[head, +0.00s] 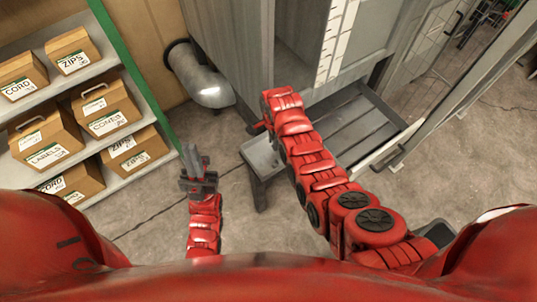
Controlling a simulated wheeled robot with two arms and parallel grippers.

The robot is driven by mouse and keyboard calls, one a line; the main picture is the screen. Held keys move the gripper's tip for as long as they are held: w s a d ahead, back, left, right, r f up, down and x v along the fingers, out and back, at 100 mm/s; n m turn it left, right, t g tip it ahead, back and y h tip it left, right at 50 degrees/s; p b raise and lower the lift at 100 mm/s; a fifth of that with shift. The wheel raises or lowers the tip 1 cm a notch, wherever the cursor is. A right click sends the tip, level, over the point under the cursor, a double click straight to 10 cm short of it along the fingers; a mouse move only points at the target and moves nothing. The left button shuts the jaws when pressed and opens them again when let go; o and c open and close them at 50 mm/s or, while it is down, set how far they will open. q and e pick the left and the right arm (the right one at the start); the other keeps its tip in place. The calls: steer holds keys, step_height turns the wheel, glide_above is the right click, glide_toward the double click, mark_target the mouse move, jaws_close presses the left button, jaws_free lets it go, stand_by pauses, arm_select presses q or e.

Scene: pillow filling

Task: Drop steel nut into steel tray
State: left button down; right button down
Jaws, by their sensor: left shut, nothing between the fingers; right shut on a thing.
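I see no steel nut in the head view. A grey metal tray-like surface (362,132) with raised edges and long ribs stands low at the foot of the grey cabinet; I cannot tell whether it is the steel tray. My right arm reaches over its left part and hides some of it. The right wrist ends above its left edge, and its fingers are hidden beneath the arm, so what they hold does not show. My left gripper (193,160) is shut and empty, its fingers pointing up over bare floor, left of the tray-like surface.
A shelf rack (119,79) with several cardboard boxes labelled zips, cord, cones and labels stands at the left. An open panel (470,80) stands at the right. Concrete floor is free around my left gripper.

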steer(key=c, duration=0.5)
jaws_free()
steer(key=shift+r, duration=0.1)
steer(key=shift+w+r, duration=0.1)
steer(key=shift+r, duration=0.4)
step_height(320, 180, up, 6)
steer(key=shift+r+b, duration=0.2)
steer(key=shift+b, duration=0.5)
step_height(320, 180, up, 10)
steer(key=p, duration=0.8)
